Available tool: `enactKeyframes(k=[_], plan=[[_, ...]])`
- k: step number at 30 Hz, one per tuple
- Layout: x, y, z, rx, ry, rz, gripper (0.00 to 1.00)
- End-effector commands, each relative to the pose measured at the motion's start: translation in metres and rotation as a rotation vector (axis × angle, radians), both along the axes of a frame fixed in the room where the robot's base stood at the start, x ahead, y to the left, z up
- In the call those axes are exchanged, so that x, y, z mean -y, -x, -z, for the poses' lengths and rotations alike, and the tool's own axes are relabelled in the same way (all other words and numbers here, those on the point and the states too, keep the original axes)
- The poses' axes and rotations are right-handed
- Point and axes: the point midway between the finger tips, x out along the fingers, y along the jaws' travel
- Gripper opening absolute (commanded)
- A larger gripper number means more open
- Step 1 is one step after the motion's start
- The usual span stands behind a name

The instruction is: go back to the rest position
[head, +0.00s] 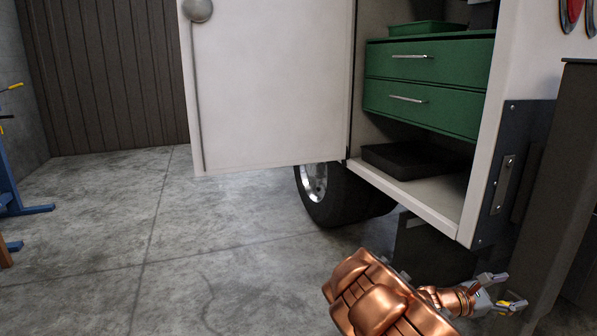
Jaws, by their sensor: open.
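My gripper (506,291) is at the lower right of the head view, at the end of my copper-coloured arm. Its two grey fingers with yellow marks are spread apart, and nothing shows between them. It is in front of and below the open service compartment of a white vehicle, close to the dark post at the right. I cannot tell the exact gap between the gripper and the post.
The vehicle's white door (272,90) hangs open at the left of the compartment. Inside are green drawers (425,62), a green tray (425,28) and a black tray (395,160). A wheel (330,195) is below. A dark post (567,190) stands right.

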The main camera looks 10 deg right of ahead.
Motion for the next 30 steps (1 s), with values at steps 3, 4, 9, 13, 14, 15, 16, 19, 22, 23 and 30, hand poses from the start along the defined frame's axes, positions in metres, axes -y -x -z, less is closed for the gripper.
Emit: enactKeyframes(k=[3, 4, 9, 13, 14, 15, 16, 19, 22, 23, 30], plan=[[-0.012, 0.028, -0.071, 0.133, 0.006, 0.088, 0.68], [-0.016, 0.035, -0.084, 0.165, 0.006, 0.111, 0.68], [-0.039, 0.077, -0.143, 0.343, -0.021, 0.236, 0.68], [-0.063, 0.105, -0.178, 0.477, -0.065, 0.323, 0.68], [-0.068, 0.111, -0.185, 0.506, -0.078, 0.344, 0.68], [-0.076, 0.119, -0.193, 0.546, -0.096, 0.369, 0.68], [-0.083, 0.124, -0.2, 0.575, -0.11, 0.388, 0.68], [-0.105, 0.143, -0.217, 0.663, -0.164, 0.455, 0.68], [-0.129, 0.158, -0.231, 0.746, -0.228, 0.519, 0.68], [-0.137, 0.162, -0.235, 0.77, -0.249, 0.536, 0.68], [-0.205, 0.185, -0.261, 0.931, -0.454, 0.674, 0.68]])
